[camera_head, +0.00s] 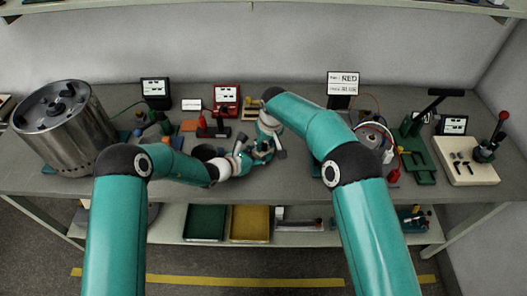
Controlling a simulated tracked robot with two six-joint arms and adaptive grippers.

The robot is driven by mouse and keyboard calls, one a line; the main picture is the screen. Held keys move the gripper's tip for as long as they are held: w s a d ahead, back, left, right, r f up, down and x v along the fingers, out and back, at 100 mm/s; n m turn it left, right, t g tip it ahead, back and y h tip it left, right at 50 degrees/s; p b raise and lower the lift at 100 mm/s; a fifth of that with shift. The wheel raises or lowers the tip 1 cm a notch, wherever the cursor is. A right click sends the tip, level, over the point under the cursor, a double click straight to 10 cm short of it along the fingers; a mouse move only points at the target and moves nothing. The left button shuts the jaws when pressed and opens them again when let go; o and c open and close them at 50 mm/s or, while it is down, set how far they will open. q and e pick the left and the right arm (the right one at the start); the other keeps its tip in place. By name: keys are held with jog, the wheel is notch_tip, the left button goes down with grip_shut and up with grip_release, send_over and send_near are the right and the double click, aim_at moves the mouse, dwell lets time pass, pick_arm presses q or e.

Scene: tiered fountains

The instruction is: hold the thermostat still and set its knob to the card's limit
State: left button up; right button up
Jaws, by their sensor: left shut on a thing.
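The card (343,78) stands upright at the back of the bench, right of centre, with "RED" on its top line; the lower line is too small to read surely. My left gripper (246,160) is shut at the middle of the bench on what seems to be the thermostat, which is mostly hidden by the two grippers. My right gripper (270,147) reaches down from above, just right of the left one, close to the same spot. Its jaws are too small and overlapped to read. The knob cannot be made out.
A large steel drum (65,130) stands at the left end. Small devices with screens (226,95) line the back. A green press (417,160) and a pale block with a red-knobbed lever (466,170) stand right. Green and yellow trays (249,222) lie on the lower shelf. The front bench strip is clear.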

aim_at(266, 146)
grip_shut()
jog(key=n, duration=0.3)
jog(key=shift+g+y, duration=0.3)
jog(key=shift+n+g+y, duration=0.3)
jog(key=shift+n, duration=1.5)
jog(key=shift+o, duration=2.2)
grip_release()
jog(key=shift+r, duration=3.95)
